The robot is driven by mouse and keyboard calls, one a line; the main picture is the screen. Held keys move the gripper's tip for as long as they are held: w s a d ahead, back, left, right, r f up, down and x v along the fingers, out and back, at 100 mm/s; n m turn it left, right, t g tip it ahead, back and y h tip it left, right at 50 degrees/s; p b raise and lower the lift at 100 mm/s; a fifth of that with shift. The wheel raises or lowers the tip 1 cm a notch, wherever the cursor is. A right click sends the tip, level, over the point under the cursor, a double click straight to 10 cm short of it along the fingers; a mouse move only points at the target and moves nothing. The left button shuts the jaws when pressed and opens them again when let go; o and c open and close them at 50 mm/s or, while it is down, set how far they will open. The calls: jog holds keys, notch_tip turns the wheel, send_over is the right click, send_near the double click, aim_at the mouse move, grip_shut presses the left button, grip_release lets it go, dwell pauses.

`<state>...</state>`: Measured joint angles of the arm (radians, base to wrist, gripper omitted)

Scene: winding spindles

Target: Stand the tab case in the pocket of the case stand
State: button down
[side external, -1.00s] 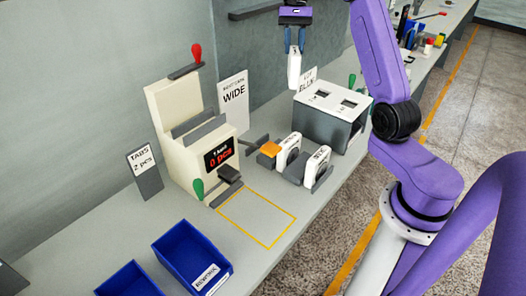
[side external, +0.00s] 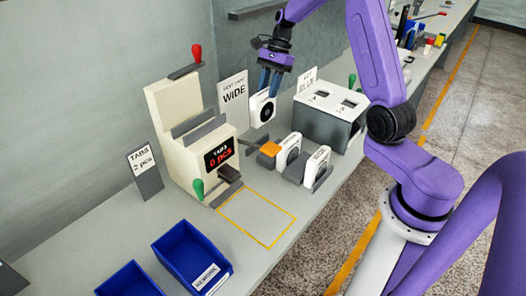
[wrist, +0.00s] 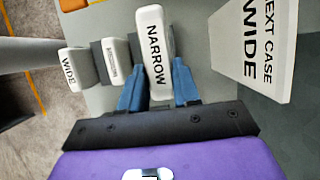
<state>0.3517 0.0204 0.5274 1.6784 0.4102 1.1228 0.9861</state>
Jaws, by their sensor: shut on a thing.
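My gripper (side external: 268,90) is shut on a white tab case (side external: 261,110) with a round dark-centred face, held upright in the air in the side view. In the wrist view the held case (wrist: 154,45) reads NARROW and sits between the two blue fingers. The case stand (side external: 294,171), with dark grey dividers, is on the bench below and to the right of the held case. Two white cases stand in it, one nearer the orange piece (side external: 288,152) and one farther right (side external: 316,166). In the wrist view one reads WIDE (wrist: 70,70); the other's label is too small to read.
A sign (side external: 234,98) reading WIDE stands behind the held case. A cream machine (side external: 190,130) with a red display is at left, a grey box with a white slotted top (side external: 335,102) at right. Blue bins (side external: 195,255) are in front. The yellow-outlined bench area (side external: 256,218) is clear.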

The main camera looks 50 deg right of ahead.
aim_at(268, 120)
notch_tip(268, 120, down, 12)
jog(key=shift+f, duration=0.1)
dwell(0.5)
jog(key=c, duration=0.8)
grip_release()
